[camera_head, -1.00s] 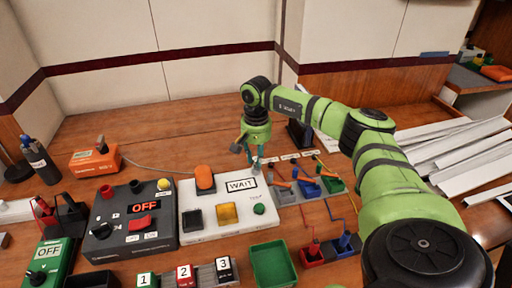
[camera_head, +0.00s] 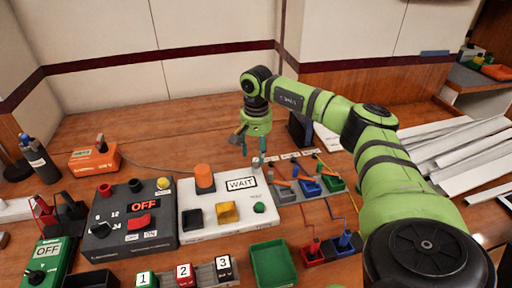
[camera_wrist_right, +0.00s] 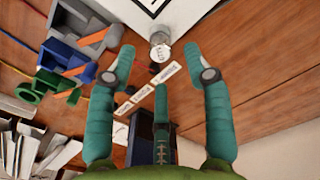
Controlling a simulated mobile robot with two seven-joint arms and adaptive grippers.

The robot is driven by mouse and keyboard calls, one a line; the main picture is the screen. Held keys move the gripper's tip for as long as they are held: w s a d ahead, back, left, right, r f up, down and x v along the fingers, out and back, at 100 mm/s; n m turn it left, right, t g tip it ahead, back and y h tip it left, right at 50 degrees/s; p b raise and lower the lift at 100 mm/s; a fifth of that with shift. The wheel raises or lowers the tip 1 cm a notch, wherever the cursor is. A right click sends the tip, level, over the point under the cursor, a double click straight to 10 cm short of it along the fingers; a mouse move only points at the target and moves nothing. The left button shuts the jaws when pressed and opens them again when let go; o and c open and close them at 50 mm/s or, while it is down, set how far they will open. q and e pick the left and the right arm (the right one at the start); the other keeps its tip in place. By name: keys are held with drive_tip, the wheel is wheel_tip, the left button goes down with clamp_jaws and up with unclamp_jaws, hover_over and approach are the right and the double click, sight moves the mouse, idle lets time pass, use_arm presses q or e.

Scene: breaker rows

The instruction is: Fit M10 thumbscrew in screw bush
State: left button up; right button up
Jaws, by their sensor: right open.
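My right gripper (camera_head: 250,148) is open above the back right corner of the white WAIT box. In the right wrist view my gripper (camera_wrist_right: 158,65) has its fingers spread, with nothing held. A small silvery cylinder with a pale lettered top (camera_wrist_right: 160,48) stands beyond the fingertips, roughly midway between them and apart from them. I cannot tell whether it is the thumbscrew or the screw bush. My left gripper is not in view.
The WAIT box (camera_head: 220,222) carries raised buttons, including a tall orange one (camera_head: 204,178). Beside it stand grey, blue and green bins (camera_head: 310,187) with orange pieces and small white labels (camera_wrist_right: 130,102). A green tray (camera_head: 272,264) is at the front.

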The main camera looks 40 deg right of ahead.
sight(256, 160)
wheel_tip(256, 160, up, 9)
idle(0.3)
idle(0.5)
